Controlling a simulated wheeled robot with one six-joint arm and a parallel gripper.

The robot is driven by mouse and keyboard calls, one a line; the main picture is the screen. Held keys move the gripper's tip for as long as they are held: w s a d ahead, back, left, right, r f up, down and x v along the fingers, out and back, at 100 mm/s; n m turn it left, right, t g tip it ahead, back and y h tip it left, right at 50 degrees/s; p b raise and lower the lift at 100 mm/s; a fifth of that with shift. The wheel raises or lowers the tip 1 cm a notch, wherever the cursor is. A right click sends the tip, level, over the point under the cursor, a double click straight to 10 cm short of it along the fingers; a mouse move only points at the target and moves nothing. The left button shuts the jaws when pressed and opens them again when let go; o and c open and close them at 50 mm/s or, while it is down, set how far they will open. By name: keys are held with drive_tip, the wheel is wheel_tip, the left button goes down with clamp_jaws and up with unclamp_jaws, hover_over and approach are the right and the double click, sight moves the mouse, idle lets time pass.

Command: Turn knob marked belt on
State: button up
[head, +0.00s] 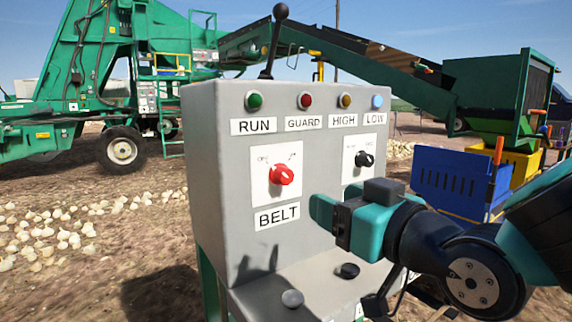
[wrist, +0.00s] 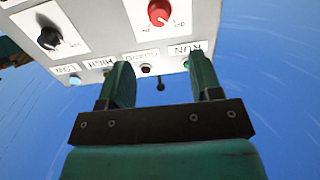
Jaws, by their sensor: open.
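The red knob (head: 282,174) sits on a white plate above the BELT label (head: 277,216) on the front of a grey control box (head: 215,150). A pale mark shows on the knob; its exact setting is hard to read. The red knob also shows at the top of the wrist view (wrist: 159,12), where the panel appears upside down. My gripper (head: 322,210) is open and empty, in front of the panel, to the right of and lower than the red knob, apart from it. Its two fingers (wrist: 162,78) are spread in the wrist view.
A black knob (head: 364,159) is right of the red one. Lamps labelled RUN, GUARD, HIGH and LOW line the top. A black-ball lever (head: 281,12) rises above the box. Buttons (head: 292,298) sit on the lower ledge. A blue crate (head: 450,182) stands behind my arm.

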sight(288, 180)
drive_tip(key=p+x, duration=1.1)
drive_tip(key=x, duration=0.2)
drive_tip(key=shift+w+a, duration=0.15)
drive_tip(key=shift+w, duration=0.15)
drive_tip(key=c, duration=0.9)
